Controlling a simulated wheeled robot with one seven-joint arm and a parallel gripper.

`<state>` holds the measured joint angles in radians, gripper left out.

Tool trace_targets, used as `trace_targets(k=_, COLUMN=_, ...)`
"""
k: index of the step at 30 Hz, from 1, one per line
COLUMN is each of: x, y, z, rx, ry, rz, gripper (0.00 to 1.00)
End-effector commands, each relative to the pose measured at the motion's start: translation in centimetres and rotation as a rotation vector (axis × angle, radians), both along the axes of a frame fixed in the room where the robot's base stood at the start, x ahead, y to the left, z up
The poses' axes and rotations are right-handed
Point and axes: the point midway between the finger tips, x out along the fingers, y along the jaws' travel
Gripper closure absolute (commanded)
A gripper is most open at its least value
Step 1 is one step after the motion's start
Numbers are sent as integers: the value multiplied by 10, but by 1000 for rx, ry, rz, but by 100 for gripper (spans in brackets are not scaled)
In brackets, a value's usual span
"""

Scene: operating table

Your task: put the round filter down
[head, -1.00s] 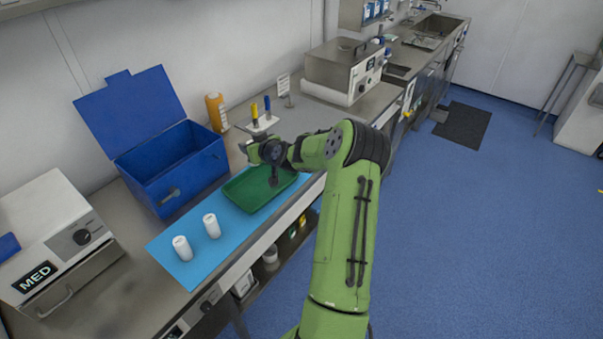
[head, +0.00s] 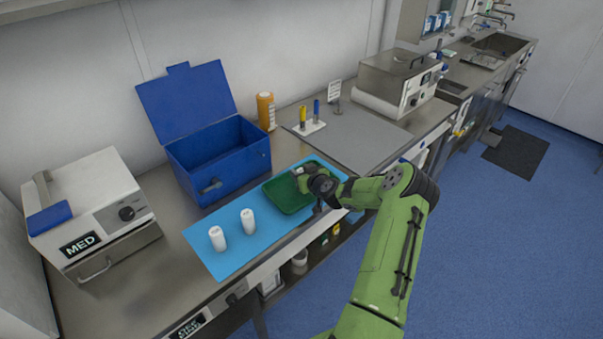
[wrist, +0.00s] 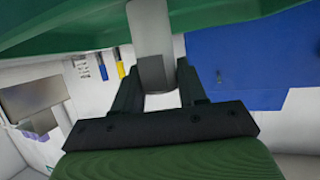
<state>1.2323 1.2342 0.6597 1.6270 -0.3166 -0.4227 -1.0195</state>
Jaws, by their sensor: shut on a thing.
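My gripper (wrist: 158,85) is shut on a pale grey-white cylinder, the round filter (wrist: 150,28), in the wrist view. In the head view my gripper (head: 306,174) is over the green tray (head: 282,204), with a small white part of the filter (head: 298,170) showing. The wrist view seems to be upside down, with the green tray (wrist: 60,40) across its top. The filter's far end overlaps the tray there. I cannot tell whether it touches the tray floor.
Two white cylinders (head: 218,239) (head: 248,221) stand on the blue mat (head: 225,262) left of the tray. An open blue box (head: 222,165) stands behind. A rack (head: 308,128) with yellow and blue tools and an orange bottle (head: 265,111) are farther back.

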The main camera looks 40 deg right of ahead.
Motion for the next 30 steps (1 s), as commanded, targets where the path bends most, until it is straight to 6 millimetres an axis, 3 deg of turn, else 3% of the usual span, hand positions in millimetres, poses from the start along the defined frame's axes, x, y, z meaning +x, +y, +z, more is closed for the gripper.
trace_targets(k=2, x=0, y=0, z=-4, rx=0, ry=0, rz=1, gripper=90)
trace_targets(k=3, x=0, y=0, z=-4, rx=1, ry=1, rz=1, gripper=54)
trace_targets(k=7, x=0, y=0, z=-3, rx=1, ry=1, rz=1, gripper=34)
trace_targets(k=18, x=0, y=0, z=4, rx=2, ry=1, rz=-1, gripper=33)
trace_targets(k=30, x=-90, y=22, z=37, rx=0, ry=3, rz=-2, gripper=33)
